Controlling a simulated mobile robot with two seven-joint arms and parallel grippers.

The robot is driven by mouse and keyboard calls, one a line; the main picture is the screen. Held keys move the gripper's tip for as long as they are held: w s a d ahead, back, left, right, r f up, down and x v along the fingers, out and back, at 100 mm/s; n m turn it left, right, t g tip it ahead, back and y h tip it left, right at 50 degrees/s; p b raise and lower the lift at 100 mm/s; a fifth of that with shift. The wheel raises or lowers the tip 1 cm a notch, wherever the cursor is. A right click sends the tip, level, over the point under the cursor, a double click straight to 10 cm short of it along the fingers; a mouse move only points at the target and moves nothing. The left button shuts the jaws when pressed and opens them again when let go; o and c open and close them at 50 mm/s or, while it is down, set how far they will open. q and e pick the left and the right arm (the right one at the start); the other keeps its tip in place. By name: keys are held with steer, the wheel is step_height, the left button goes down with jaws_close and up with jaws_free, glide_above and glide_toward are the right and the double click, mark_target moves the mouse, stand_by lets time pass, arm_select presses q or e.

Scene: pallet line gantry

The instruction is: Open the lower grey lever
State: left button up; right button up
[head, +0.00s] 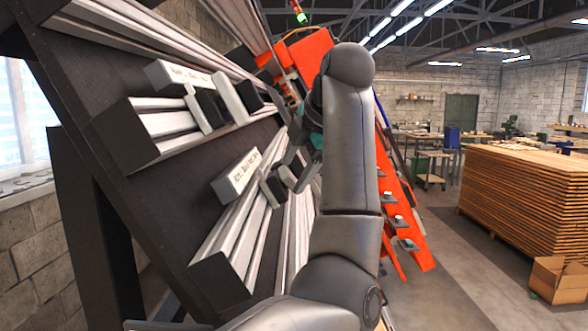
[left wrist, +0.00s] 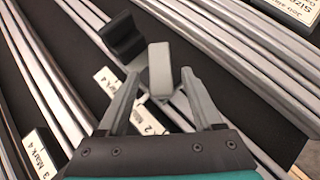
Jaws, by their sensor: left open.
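The lower grey lever shows in the left wrist view as a light grey block (left wrist: 159,70) on the dark sloping panel, beside a black block (left wrist: 122,38). My left gripper (left wrist: 160,76) is open, with one finger on each side of the grey block. I cannot tell whether either finger touches it. In the head view my left gripper (head: 292,170) is at the lower fitting, beside a dark block (head: 271,190), and partly hides the lever there. An upper pale lever (head: 229,97) stands above, between dark blocks. My right gripper is not in view.
The dark panel (head: 150,195) carries pale metal rails and white labels, one of them (head: 236,175) beside the lower fitting. An orange structure (head: 400,215) stands behind my arm. Stacked boards (head: 525,200) and a cardboard box (head: 559,280) are at right. The floor between is clear.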

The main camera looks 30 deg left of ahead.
arm_select(q)
steer(key=shift+w+a+f, duration=0.2)
steer(key=shift+a+f, duration=0.1)
steer(key=shift+f, duration=0.15)
steer(key=shift+c, duration=0.4)
jaws_close()
